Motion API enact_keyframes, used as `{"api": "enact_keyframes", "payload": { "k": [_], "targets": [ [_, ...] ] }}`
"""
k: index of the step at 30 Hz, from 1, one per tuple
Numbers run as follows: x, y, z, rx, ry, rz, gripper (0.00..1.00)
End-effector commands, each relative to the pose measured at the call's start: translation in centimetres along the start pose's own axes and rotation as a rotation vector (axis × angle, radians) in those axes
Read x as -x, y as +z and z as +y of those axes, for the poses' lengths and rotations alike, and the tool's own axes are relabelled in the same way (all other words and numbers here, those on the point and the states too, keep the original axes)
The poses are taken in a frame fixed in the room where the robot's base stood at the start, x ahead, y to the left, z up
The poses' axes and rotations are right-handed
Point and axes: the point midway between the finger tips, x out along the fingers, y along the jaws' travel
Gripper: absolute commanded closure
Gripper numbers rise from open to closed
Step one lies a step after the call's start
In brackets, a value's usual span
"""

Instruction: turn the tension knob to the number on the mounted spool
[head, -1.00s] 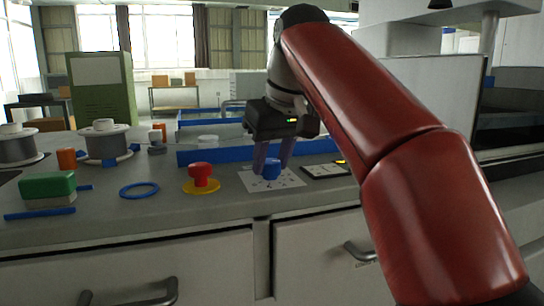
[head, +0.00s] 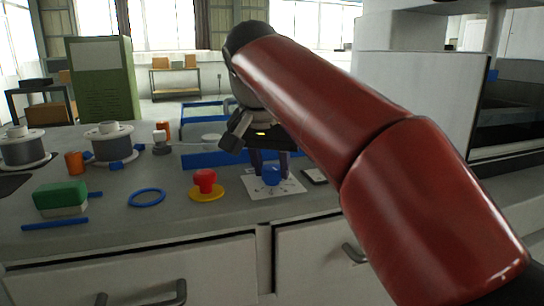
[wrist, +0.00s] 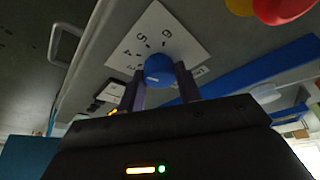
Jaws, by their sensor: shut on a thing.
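The blue tension knob (head: 271,176) stands on a white dial sheet (head: 291,186) on the bench; it also shows in the wrist view (wrist: 158,68). Numbers including 4, 5 and 6 are printed around it there. A small pale mark shows on the knob, but I cannot tell which number it points to. My gripper (head: 270,168) is above the sheet, shut on the knob with one finger on each side. Two wire spools, one at the far left (head: 22,151) and one beside it (head: 109,143), stand upright. No number on either is readable.
A red mushroom button (head: 205,180) on a yellow base is left of the sheet. A blue ring (head: 147,198), a green-topped block (head: 61,197) and an orange cylinder (head: 74,163) lie further left. A dark flat device (head: 314,176) lies right of the sheet.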

Motion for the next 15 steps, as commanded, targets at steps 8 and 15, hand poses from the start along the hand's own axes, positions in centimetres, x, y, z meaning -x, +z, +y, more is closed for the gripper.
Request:
{"api": "enact_keyframes", "payload": {
  "k": [8,15],
  "targets": [
    [0.08,-0.1,-0.26,-0.227,0.091,0.004,0.89],
    [0.04,-0.12,-0.35,-0.379,0.153,0.003,0.89]
  ]
}}
